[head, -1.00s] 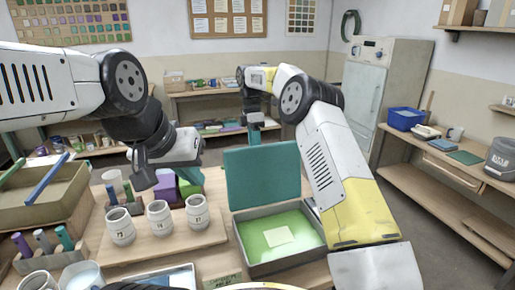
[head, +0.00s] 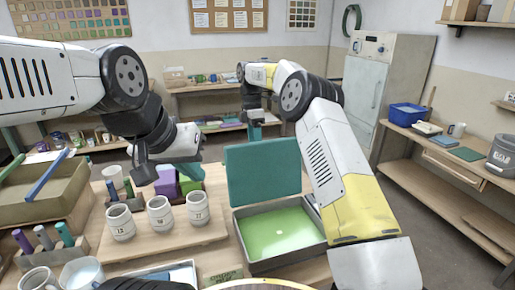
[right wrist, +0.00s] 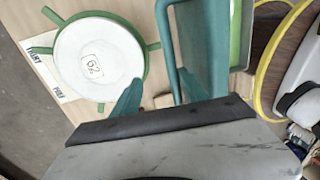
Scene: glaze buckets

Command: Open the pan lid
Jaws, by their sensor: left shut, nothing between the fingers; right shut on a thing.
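The pan lid (head: 262,172) is a flat teal panel standing roughly upright along the back edge of the grey pan (head: 318,240). The pan's green inside faces up and shows a small pale patch. My right gripper (head: 254,133) is behind the lid's top edge, partly hidden, and is shut on the lid. In the right wrist view the teal lid (right wrist: 207,55) is beside the fingers, with a strip of the green pan (right wrist: 238,30) past it. My left gripper (head: 188,174) is shut and empty, behind the mugs near a purple block (head: 166,181).
Several pale numbered mugs (head: 159,215) stand on a wooden board left of the pan. A tan tray (head: 38,190) and a tool holder (head: 52,256) are farther left. A white round vessel with a green rim (right wrist: 95,60) shows in the right wrist view.

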